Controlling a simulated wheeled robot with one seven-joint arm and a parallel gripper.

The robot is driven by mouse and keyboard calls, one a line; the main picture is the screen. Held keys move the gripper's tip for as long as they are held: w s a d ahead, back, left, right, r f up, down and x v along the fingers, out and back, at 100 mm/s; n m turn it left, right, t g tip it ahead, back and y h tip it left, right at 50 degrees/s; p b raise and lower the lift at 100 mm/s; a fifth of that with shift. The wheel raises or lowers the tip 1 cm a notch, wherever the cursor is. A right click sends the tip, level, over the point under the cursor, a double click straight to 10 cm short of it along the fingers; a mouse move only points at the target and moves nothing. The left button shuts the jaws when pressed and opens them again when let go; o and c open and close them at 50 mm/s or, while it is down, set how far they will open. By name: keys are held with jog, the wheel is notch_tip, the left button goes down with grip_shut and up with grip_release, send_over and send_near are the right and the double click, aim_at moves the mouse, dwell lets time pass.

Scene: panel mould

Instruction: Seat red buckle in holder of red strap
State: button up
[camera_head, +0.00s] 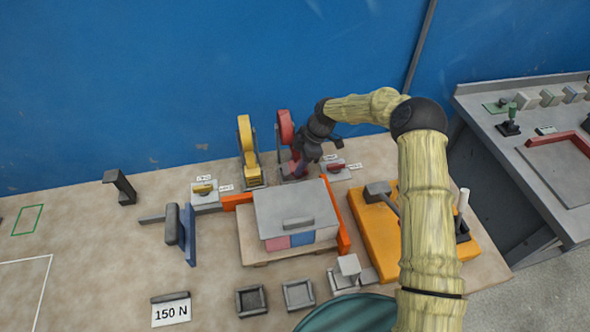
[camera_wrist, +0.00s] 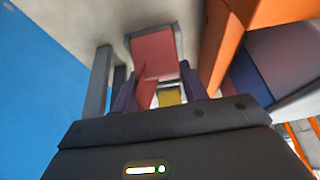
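The red strap (camera_head: 286,127) stands upright at the back of the bench, against the blue wall, on a grey mount. My gripper (camera_head: 298,164) is low at its foot and hides part of the mount. In the wrist view a red panel with a grey rim (camera_wrist: 155,50) lies ahead, between two dark purple finger-like parts. A thin red piece (camera_wrist: 147,90) shows close to the left one. I cannot tell whether it is the buckle or strap, or whether it is gripped. A small red piece (camera_head: 337,166) lies on a labelled grey plate to the right.
A yellow strap (camera_head: 247,138) stands just left, with a yellow piece (camera_head: 203,188) on a labelled plate. A grey-lidded box (camera_head: 295,208) with orange bars (camera_head: 336,215) is in front. An orange block (camera_head: 378,245) is right.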

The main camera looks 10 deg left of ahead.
aim_at(297, 163)
jog(key=shift+c, duration=0.5)
jog(key=shift+r+b, duration=0.4)
jog(key=shift+r, duration=1.05)
jog(key=shift+d+f, duration=0.2)
jog(key=shift+d, duration=0.05)
jog(key=shift+w+d+f+g+y+b, duration=0.1)
jog(key=shift+w+d+g+y+b, duration=0.15)
jog(key=shift+y, duration=0.2)
jog(key=shift+w+d+g+y+b, duration=0.1)
jog(key=shift+d+g+y+b, duration=0.05)
jog(key=shift+y+b, duration=0.25)
jog(key=shift+w+d+g+y+b, duration=0.15)
jog(key=shift+d+g+y+b, duration=0.2)
jog(key=shift+y, duration=0.2)
jog(key=shift+w+d+r, duration=0.1)
jog(key=shift+d+r, duration=0.05)
jog(key=shift+r, duration=0.05)
notch_tip(297, 163, up, 5)
jog(key=d, duration=0.1)
jog(key=w+d+r+h+b, duration=0.1)
jog(key=w+d+b, duration=0.1)
jog(key=w+d, duration=0.3)
jog(key=w+d+r+t+h+b, duration=0.1)
jog(key=w+d, duration=0.3)
jog(key=d, duration=1)
jog(key=shift+w+d+r+h+b, duration=0.2)
jog(key=shift+w+r+h+b, duration=0.1)
jog(key=shift+w+h+b, duration=0.15)
